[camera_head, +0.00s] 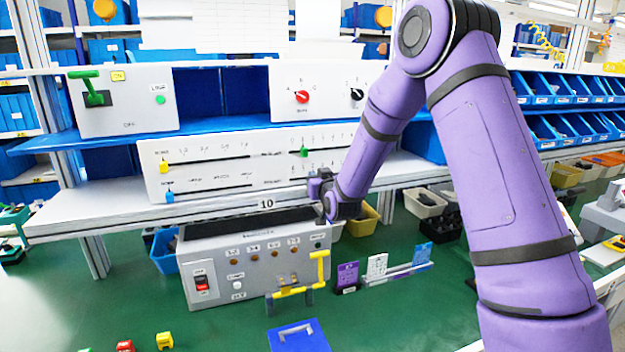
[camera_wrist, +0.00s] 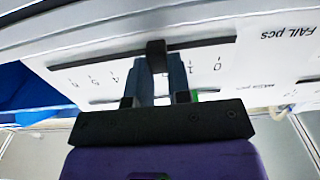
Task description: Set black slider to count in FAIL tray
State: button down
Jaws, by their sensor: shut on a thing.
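The black slider (camera_wrist: 156,57) sits in a dark slot on the white panel in the wrist view, beside the upside-down label "FAIL pcs" (camera_wrist: 287,32). It stands between the printed 1 and 4, but my fingers hide the marks there. My gripper (camera_wrist: 158,68) is shut on the black slider, one finger on each side. In the head view my gripper (camera_head: 326,196) is at the lower right of the slider panel (camera_head: 215,172) and hides the black slider. I cannot make out the FAIL tray or its contents.
The panel also has a yellow slider (camera_head: 164,167), a blue slider (camera_head: 170,196) and a green slider (camera_head: 304,152). Below stands a grey control box (camera_head: 255,262) with a yellow handle. Small red (camera_head: 125,346) and yellow (camera_head: 164,340) pieces and a blue item (camera_head: 298,337) lie in front.

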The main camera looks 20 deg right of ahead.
jog(key=c, duration=1)
grip_release()
jog(key=shift+c, duration=0.2)
jog(key=s, duration=1.1)
jog(key=shift+r, duration=0.1)
jog(key=s+r+g, duration=0.6)
jog(key=s+r, duration=0.4)
jog(key=s, duration=0.2)
jog(key=s+r+g, duration=0.2)
jog(key=s+g, duration=0.1)
jog(key=s, duration=0.9)
jog(key=s+r+g, duration=0.1)
jog(key=s+g, duration=0.2)
jog(key=s, duration=1)
jog(key=shift+s+d+r+g, duration=0.15)
jog(key=shift+d+r+g, duration=0.2)
jog(key=shift+r+g, duration=0.05)
